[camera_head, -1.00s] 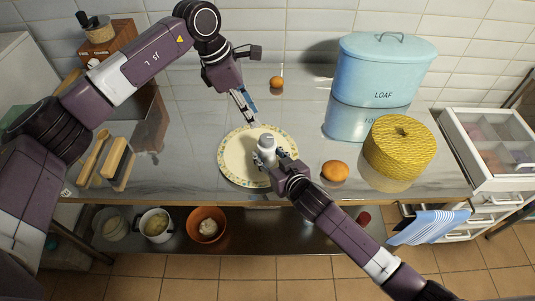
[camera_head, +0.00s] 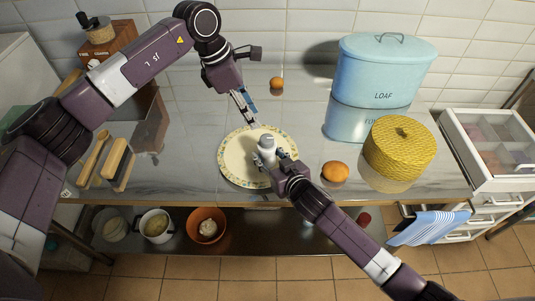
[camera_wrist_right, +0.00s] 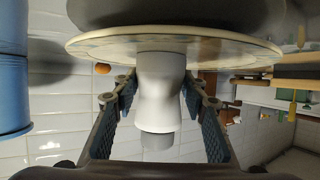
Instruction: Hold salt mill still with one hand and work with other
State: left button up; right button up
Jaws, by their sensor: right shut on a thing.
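The salt mill (camera_head: 267,147) is white with a grey end and stands upright on a patterned plate (camera_head: 234,168). In the right wrist view the mill (camera_wrist_right: 160,90) appears upside down between the finger pads, under the plate's rim (camera_wrist_right: 100,46). My right gripper (camera_head: 275,163) is shut on the mill, from the front right; its fingers also show in the right wrist view (camera_wrist_right: 161,110). My left gripper (camera_head: 252,118) points down behind the mill, apart from it, over the plate's far edge. Its fingers are too small to tell their opening.
A small orange fruit (camera_head: 276,83) lies at the back. Brushes (camera_head: 118,164) lie at left. The worktop between brushes and plate is clear.

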aim_at(267, 138)
pick_arm(q)
jog(key=shift+o, duration=1.5)
jog(key=shift+d+n, duration=0.15)
jog(key=shift+n, duration=0.15)
jog(key=d+r+n+y, duration=0.3)
jog(key=d+n+y, duration=0.1)
jog(key=n, duration=1.2)
jog(key=shift+g, duration=0.3)
jog(key=f, duration=1.2)
jog(key=shift+w+a+f, duration=0.1)
jog(key=shift+w+f, duration=0.05)
jog(key=shift+w, duration=0.15)
jog(key=shift+c, duration=0.2)
jog(key=c, duration=1.1)
jog(key=shift+m, duration=0.5)
